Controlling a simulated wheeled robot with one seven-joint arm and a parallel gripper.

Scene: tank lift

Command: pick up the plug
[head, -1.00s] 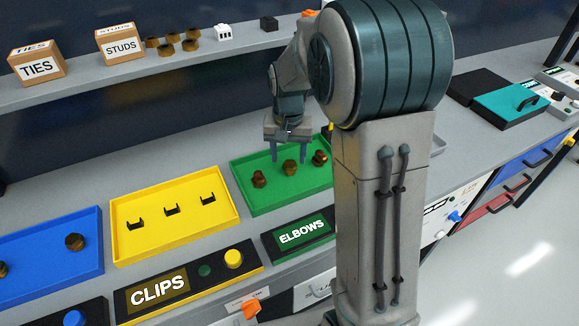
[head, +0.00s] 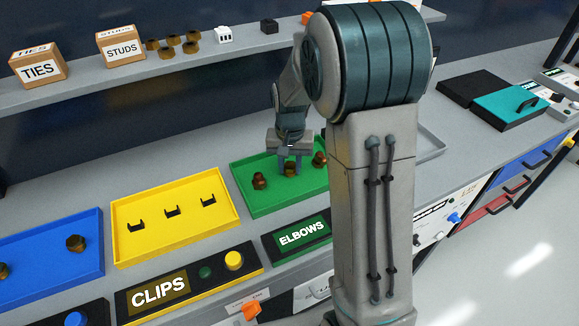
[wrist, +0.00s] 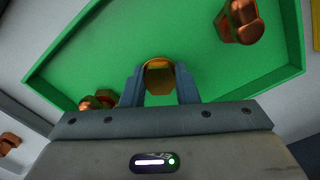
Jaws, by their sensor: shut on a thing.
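The plug, a brass-brown hexagonal piece (head: 290,170), is in the middle of the green tray (head: 250,205) marked ELBOWS. My gripper (head: 291,167) reaches down into this tray, shut on the plug. In the wrist view the plug (wrist: 160,77) shows between the two grey fingers (wrist: 160,88), with a finger touching each side. I cannot tell whether the plug still touches the tray floor. A copper elbow (head: 259,181) lies left of my gripper and another elbow (head: 319,159) lies right of it, both apart from it.
A yellow tray (head: 130,252) with several black clips and a blue tray (head: 40,285) with similar brown hexagonal pieces stand to the left. Panels with buttons line the front. Above runs a shelf (head: 100,87) with boxes and small parts.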

